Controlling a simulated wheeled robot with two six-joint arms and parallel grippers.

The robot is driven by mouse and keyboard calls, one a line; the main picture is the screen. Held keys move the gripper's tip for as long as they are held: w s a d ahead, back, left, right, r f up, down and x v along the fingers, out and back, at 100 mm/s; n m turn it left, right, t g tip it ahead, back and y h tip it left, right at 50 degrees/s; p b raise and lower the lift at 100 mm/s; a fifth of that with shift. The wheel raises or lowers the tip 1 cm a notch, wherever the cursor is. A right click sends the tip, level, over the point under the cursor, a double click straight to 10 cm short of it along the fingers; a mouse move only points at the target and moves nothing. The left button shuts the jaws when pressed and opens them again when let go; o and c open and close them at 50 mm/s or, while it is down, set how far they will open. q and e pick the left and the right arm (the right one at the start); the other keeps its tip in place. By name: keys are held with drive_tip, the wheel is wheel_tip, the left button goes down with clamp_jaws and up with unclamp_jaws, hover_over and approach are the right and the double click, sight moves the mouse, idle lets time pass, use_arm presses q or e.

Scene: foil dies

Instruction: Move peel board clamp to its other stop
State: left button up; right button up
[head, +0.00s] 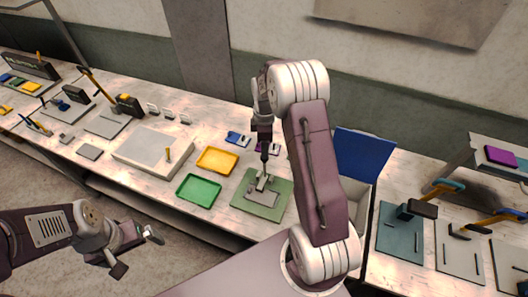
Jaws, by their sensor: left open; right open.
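A green board (245,204) lies on the bench in front of my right arm. A grey plate and a small pale upright piece (263,182), which looks like a clamp, sit on it; I cannot tell for sure which part is the peel board clamp. My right gripper (265,160) points down over this board, close to the pale piece. It is open, but its fingertips are small and I cannot tell whether they touch the piece. My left gripper (135,252) is open and empty, low at the left, off the bench's front edge.
A yellow tray (217,161) and a green tray (199,190) lie left of the board. A pale block with a yellow peg (150,152) stands further left. A blue panel (362,158) and tool boards (400,232) are at the right.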

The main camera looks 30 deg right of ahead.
wheel_tip(320, 180, down, 5)
drive_tip(key=shift+w+f+p, duration=0.15)
drive_tip(key=shift+f+p, duration=0.05)
drive_tip(key=shift+p, duration=0.55)
clamp_jaws()
idle(0.9)
